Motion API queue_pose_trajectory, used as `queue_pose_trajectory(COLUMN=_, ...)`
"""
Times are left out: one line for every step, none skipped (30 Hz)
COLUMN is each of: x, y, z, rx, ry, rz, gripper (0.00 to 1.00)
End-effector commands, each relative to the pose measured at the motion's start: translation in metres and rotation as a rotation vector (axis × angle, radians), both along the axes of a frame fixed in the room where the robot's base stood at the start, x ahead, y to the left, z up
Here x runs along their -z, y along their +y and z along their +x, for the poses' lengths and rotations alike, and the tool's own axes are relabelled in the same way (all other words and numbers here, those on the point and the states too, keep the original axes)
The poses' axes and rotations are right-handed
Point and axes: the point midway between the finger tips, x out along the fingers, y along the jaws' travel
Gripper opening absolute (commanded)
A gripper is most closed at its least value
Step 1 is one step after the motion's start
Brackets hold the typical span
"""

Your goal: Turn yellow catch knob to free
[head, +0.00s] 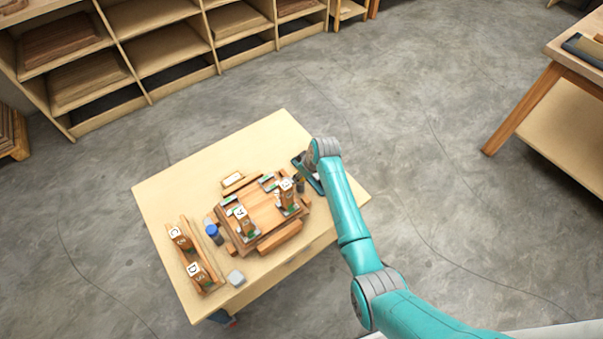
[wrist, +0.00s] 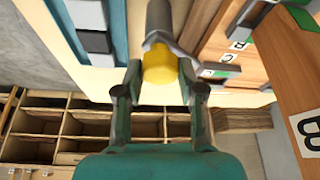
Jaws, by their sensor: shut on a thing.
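The yellow catch knob (wrist: 160,66) shows in the wrist view at the end of a grey cylindrical shaft (wrist: 158,18). My gripper (wrist: 160,76) has one finger on each side of the knob and is shut on it. A grey bracket or lever slants away right behind the knob. In the head view my arm reaches to the right part of the table, beside the wooden fixture (head: 262,212); the knob is hidden there by the arm.
In the head view, upright blocks marked with letters stand on the fixture, and blocks C (head: 175,233) and D (head: 193,269) stand on a rack at left. The table's (head: 190,180) far part is bare.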

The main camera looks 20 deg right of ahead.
Motion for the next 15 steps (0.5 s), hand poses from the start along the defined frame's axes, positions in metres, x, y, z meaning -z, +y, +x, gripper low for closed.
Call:
queue_pose_trajectory(x=-0.0001, y=0.0010, z=-0.0004, rx=0.042, ry=-0.002, rz=-0.001, gripper=0.04)
queue_pose_trajectory(x=0.0001, y=0.0011, z=-0.0005, rx=0.071, ry=-0.002, rz=-0.001, gripper=0.04)
queue_pose_trajectory(x=0.0004, y=0.0014, z=-0.0008, rx=0.109, ry=-0.001, rz=-0.001, gripper=0.04)
queue_pose_trajectory(x=0.0004, y=0.0019, z=-0.0010, rx=0.138, ry=0.000, rz=0.000, gripper=0.04)
queue_pose_trajectory(x=0.0004, y=0.0019, z=-0.0010, rx=0.165, ry=0.000, rz=-0.001, gripper=0.04)
queue_pose_trajectory(x=0.0002, y=0.0022, z=-0.0008, rx=0.203, ry=-0.001, rz=-0.001, gripper=0.04)
queue_pose_trajectory(x=0.0000, y=0.0020, z=-0.0006, rx=0.231, ry=-0.001, rz=-0.001, gripper=0.04)
queue_pose_trajectory(x=-0.0001, y=0.0020, z=-0.0005, rx=0.261, ry=-0.002, rz=-0.001, gripper=0.04)
queue_pose_trajectory(x=-0.0003, y=0.0022, z=-0.0004, rx=0.298, ry=-0.002, rz=-0.001, gripper=0.04)
queue_pose_trajectory(x=-0.0003, y=0.0023, z=-0.0004, rx=0.327, ry=-0.002, rz=-0.001, gripper=0.04)
queue_pose_trajectory(x=-0.0003, y=0.0029, z=-0.0004, rx=0.355, ry=-0.001, rz=-0.001, gripper=0.04)
queue_pose_trajectory(x=-0.0002, y=0.0030, z=-0.0004, rx=0.392, ry=-0.001, rz=-0.002, gripper=0.04)
queue_pose_trajectory(x=-0.0002, y=0.0032, z=-0.0005, rx=0.420, ry=-0.001, rz=-0.001, gripper=0.04)
queue_pose_trajectory(x=-0.0002, y=0.0030, z=-0.0006, rx=0.448, ry=-0.001, rz=-0.001, gripper=0.04)
queue_pose_trajectory(x=-0.0001, y=0.0032, z=-0.0005, rx=0.483, ry=0.000, rz=-0.001, gripper=0.04)
